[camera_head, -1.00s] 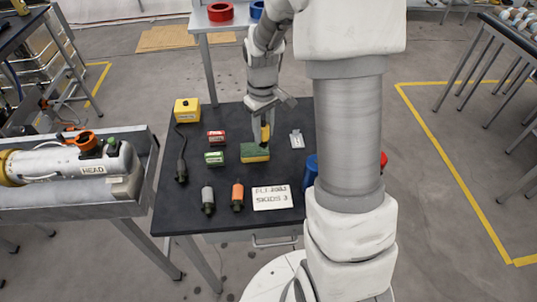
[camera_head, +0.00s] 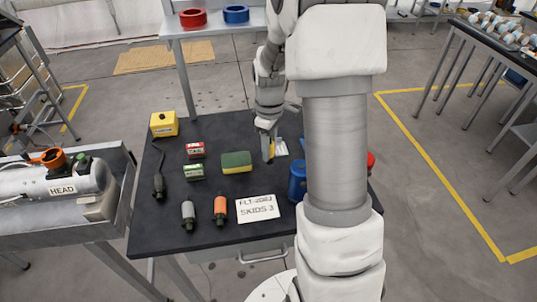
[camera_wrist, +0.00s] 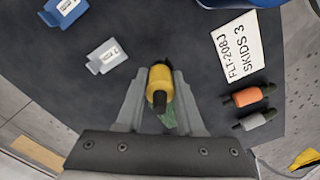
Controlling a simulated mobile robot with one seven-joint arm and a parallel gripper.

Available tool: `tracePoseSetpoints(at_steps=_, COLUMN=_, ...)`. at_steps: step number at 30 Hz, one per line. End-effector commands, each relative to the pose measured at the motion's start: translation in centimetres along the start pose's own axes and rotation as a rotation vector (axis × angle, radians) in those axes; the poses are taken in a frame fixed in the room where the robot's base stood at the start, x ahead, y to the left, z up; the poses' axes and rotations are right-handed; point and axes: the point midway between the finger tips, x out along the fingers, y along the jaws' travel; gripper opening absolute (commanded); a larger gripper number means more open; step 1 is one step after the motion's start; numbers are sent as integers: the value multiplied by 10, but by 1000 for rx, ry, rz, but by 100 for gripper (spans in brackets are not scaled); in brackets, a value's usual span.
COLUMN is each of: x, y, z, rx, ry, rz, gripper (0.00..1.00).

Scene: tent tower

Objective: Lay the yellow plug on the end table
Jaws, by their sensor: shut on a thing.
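The yellow plug (camera_wrist: 159,82) is between the two fingers of my gripper (camera_wrist: 160,95) in the wrist view, with its dark tip toward the camera. In the head view my gripper (camera_head: 269,156) points down over the dark-topped table (camera_head: 215,222), right of the green and yellow sponge (camera_head: 237,162). Only a sliver of the yellow plug (camera_head: 265,147) shows there, partly hidden by the fingers. I cannot tell the plug's exact height above the top. Which table is the end table is not marked in the views.
A pale tag (camera_head: 281,148) and blue cup (camera_head: 297,182) are near my gripper. Grey plug (camera_head: 188,213), orange plug (camera_head: 220,208), sign (camera_head: 258,208), small boxes and a yellow box (camera_head: 164,124) occupy the top. A grey table (camera_head: 210,24) with red and blue rings stands behind.

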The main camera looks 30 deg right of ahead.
Motion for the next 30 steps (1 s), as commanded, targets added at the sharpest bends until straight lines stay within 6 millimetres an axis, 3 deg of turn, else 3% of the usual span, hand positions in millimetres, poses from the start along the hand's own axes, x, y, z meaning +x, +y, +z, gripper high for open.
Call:
tracePoseSetpoints(at_steps=5, x=25, y=-1, z=0, rx=0, ry=-2, rz=-2, gripper=0)
tracePoseSetpoints(at_steps=16, x=30, y=0, z=0, rx=0, ry=-1, rz=-1, gripper=0)
tracePoseSetpoints(at_steps=17, x=28, y=0, z=0, rx=0, ry=-1, rz=-1, gripper=42)
tracePoseSetpoints(at_steps=21, x=28, y=0, z=0, rx=0, ry=-1, rz=-1, gripper=66)
tracePoseSetpoints(at_steps=30, x=27, y=0, z=0, rx=0, ry=-1, rz=-1, gripper=66)
